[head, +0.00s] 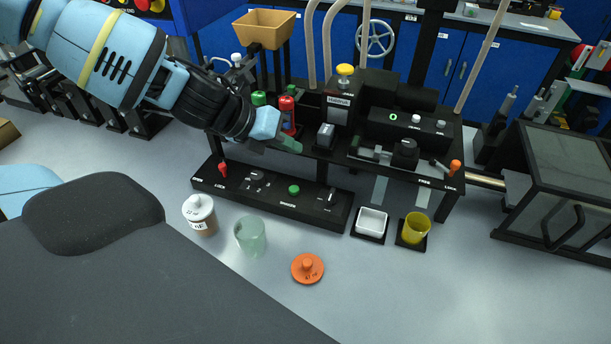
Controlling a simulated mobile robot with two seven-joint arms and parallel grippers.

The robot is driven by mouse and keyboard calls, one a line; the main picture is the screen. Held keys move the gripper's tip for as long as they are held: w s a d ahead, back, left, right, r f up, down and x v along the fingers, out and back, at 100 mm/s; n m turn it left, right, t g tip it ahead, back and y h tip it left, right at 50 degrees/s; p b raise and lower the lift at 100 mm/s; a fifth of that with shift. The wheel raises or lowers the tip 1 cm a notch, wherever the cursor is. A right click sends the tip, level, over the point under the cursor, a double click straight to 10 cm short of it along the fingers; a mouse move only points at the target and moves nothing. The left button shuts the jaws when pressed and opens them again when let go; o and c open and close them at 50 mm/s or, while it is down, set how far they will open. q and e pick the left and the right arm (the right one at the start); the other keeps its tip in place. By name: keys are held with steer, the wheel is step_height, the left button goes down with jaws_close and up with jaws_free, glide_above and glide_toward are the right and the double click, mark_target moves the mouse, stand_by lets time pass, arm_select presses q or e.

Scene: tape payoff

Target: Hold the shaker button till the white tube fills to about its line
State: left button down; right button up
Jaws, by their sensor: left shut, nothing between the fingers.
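A green button (294,189) sits on the low black front panel (260,205), above a small label I cannot read for sure. My left gripper (290,146) is shut and empty. It hangs above and behind the button, apart from it, in front of the red-topped part of the bench. I see no clear white tube; a small white square tub (372,220) stands on a dark pad right of the panel. No fill line or level can be made out on it. My right gripper is not in view.
A lidded white jar (200,214), a pale green cup (250,236) and an orange lid (307,267) stand in front of the panel. A yellow cup (414,228) is right of the tub. A red lever (223,169) rises at the panel's left. A tan hopper (264,28) stands behind.

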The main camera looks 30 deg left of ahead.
arm_select(q)
steer(key=b, duration=0.4)
glide_above(294, 190)
steer(key=f, duration=0.5)
steer(key=a+f, duration=0.1)
steer(key=f, duration=0.1)
steer(key=shift+s+f, duration=0.3)
steer(key=shift+s, duration=0.05)
steer(key=shift+f+b, duration=0.35)
steer(key=shift+f, duration=0.2)
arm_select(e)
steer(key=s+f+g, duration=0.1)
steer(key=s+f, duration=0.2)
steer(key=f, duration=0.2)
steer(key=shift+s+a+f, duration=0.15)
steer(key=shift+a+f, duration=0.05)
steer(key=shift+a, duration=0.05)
arm_select(q)
steer(key=shift+f, duration=0.15)
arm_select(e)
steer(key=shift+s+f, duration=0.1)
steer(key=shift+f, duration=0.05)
arm_select(q)
steer(key=shift+f+b, duration=0.25)
steer(key=shift+b, duration=0.15)
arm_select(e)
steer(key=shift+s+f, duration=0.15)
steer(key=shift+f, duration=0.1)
